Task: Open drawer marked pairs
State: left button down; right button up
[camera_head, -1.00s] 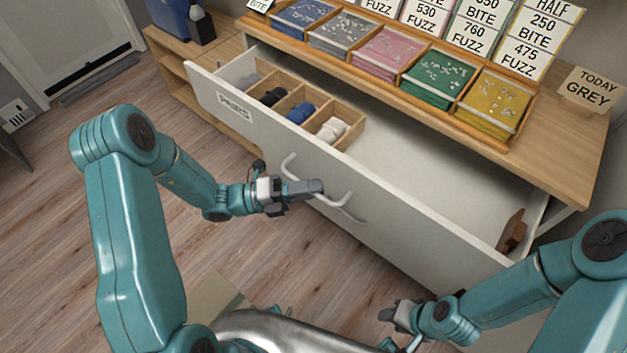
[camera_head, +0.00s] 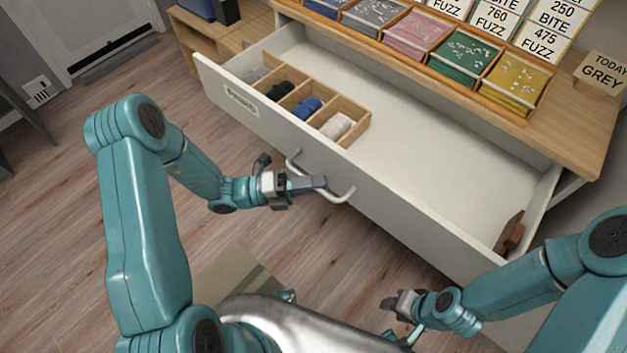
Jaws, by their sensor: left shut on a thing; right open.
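The white drawer (camera_head: 400,215) with a label reading PAIRS (camera_head: 241,102) at its left stands pulled well out of the cabinet. Its curved light handle (camera_head: 338,198) is on the front face. My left gripper (camera_head: 312,184) is shut on the handle; its fingers partly cover the bar. Inside the drawer, a wooden divider (camera_head: 352,109) holds rolled socks: grey, black, blue (camera_head: 307,108) and cream (camera_head: 336,127). My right gripper (camera_head: 395,305) is open and empty, low in front of the drawer and apart from it.
A brown object (camera_head: 509,232) lies at the drawer's right end. The wooden top (camera_head: 565,125) carries trays of coloured packets (camera_head: 463,57), price cards and a TODAY GREY sign (camera_head: 602,73). Wooden floor (camera_head: 70,240) is open at left.

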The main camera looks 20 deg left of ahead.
jog(key=shift+s+a, duration=0.1)
jog(key=shift+s, duration=0.15)
pick_arm(q)
jog(key=c, duration=1.2)
grip_release()
jog(key=shift+o, duration=0.2)
pick_arm(e)
jog(key=shift+w, duration=0.1)
pick_arm(q)
jog(key=shift+a, duration=0.1)
jog(key=shift+s+a, duration=0.15)
jog(key=shift+a, duration=0.15)
jog(key=v, duration=1.5)
jog(key=shift+a+b, duration=0.25)
jog(key=shift+b, duration=0.1)
pick_arm(e)
jog(key=shift+f, duration=0.35)
